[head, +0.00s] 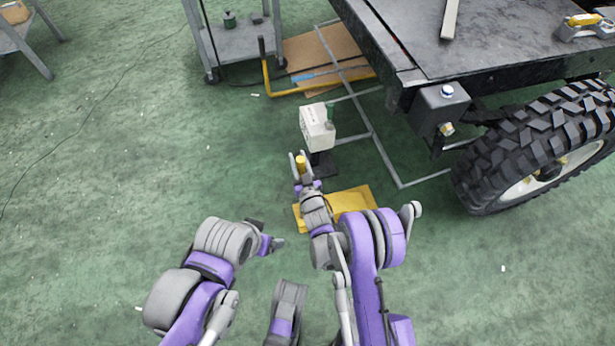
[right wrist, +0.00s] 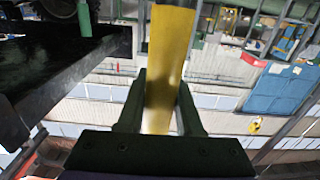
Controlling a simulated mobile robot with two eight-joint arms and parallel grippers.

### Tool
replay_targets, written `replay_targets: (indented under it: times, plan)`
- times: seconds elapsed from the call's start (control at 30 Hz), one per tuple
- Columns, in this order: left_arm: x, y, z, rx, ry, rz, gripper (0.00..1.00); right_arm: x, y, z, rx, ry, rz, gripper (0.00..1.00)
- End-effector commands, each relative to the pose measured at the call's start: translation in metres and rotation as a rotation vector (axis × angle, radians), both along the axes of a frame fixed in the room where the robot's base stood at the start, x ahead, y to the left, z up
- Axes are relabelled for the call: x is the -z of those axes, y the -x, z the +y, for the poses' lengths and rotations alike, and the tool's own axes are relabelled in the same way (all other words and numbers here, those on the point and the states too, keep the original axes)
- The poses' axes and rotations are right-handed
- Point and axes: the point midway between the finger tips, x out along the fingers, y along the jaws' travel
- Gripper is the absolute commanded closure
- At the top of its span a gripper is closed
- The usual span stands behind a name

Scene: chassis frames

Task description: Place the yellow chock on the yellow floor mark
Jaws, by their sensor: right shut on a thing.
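The yellow chock (head: 301,164) is in my right gripper (head: 300,159), above the floor near the far left edge of the yellow floor mark (head: 352,199). In the right wrist view the chock (right wrist: 170,55) stands as a long yellow block between the two fingers of the right gripper (right wrist: 161,84), which are shut on it. The floor mark lies flat on the green floor, partly hidden by my right arm. My left gripper (head: 270,242) is left of the mark; its fingers are too small to tell their opening.
A white box (head: 317,127) on a dark stand, with a green bottle (head: 330,111), is just beyond the right gripper. A large tyre (head: 540,145) and dark chassis (head: 480,40) are at the right. A trolley (head: 238,42) stands at the back.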

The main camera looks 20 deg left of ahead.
Motion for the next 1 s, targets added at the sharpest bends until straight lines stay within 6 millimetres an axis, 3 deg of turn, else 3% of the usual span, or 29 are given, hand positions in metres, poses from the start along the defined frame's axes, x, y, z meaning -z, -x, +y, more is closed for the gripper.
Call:
replay_targets:
  times: [0.5,0.73,0.77,0.9,1.0]
  plan:
    - [0.012,-0.002,0.0,0.0,0.0,0.001,0.17,0.052,0.0,0.0,-0.002,0.002,-0.004,1.0]
    - [0.012,-0.002,0.0,0.0,0.0,0.001,0.17,0.054,0.001,0.0,-0.001,0.001,-0.003,1.0]
    - [0.012,-0.002,0.0,0.0,0.0,0.001,0.17,0.055,0.001,0.0,0.0,0.0,0.0,0.62]
    - [0.012,-0.002,0.0,0.0,0.0,0.001,0.17,0.055,0.001,0.0,0.0,0.0,0.0,0.37]
    - [0.012,-0.002,0.0,0.0,0.0,0.001,0.17,0.055,0.0,0.0,0.0,0.0,0.0,0.36]
